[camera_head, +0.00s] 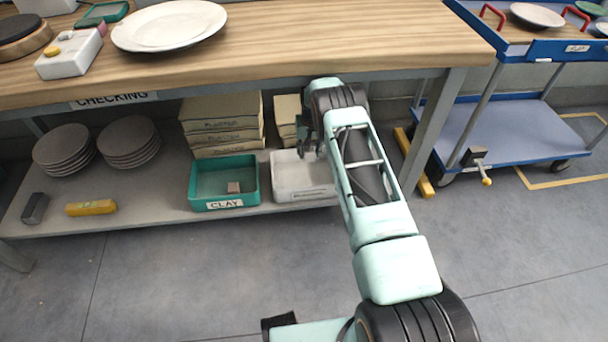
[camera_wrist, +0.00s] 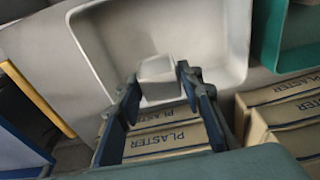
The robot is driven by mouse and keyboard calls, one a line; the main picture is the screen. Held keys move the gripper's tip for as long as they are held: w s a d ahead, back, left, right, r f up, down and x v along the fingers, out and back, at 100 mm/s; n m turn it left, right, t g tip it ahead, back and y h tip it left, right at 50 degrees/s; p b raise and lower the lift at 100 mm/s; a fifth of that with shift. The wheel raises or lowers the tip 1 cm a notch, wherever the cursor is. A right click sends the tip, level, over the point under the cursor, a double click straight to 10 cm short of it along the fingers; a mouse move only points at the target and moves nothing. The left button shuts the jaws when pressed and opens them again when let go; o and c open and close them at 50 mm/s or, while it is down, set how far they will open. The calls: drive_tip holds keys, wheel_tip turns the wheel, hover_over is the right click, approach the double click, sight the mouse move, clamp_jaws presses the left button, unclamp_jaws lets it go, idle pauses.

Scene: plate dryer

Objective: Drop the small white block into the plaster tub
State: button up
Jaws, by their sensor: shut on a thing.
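The small white block (camera_wrist: 158,72) is between the fingertips of my gripper (camera_wrist: 158,80) in the wrist view. My gripper is shut on it. Behind the block in that view is the inside of the white tub (camera_wrist: 213,55). The block appears over the tub; its height above the tub floor is hard to tell. In the head view my gripper (camera_head: 311,142) reaches under the bench to the white tub (camera_head: 296,180) on the lower shelf. The block is not visible there, and my arm covers the tub's right part.
Stacked plaster boxes (camera_head: 222,125) are behind. The bench top (camera_head: 300,50) overhangs the shelf, and a bench leg (camera_head: 430,130) stands right of my arm.

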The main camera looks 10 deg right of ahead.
drive_tip(key=shift+w+f+b, duration=0.2)
drive_tip(key=shift+f+b, duration=0.2)
drive_tip(key=shift+f, duration=0.45)
wheel_tip(320, 180, down, 4)
drive_tip(key=shift+s+f+b, duration=0.1)
drive_tip(key=shift+b, duration=0.9)
drive_tip(key=o, duration=1.3)
drive_tip(key=shift+c, duration=0.2)
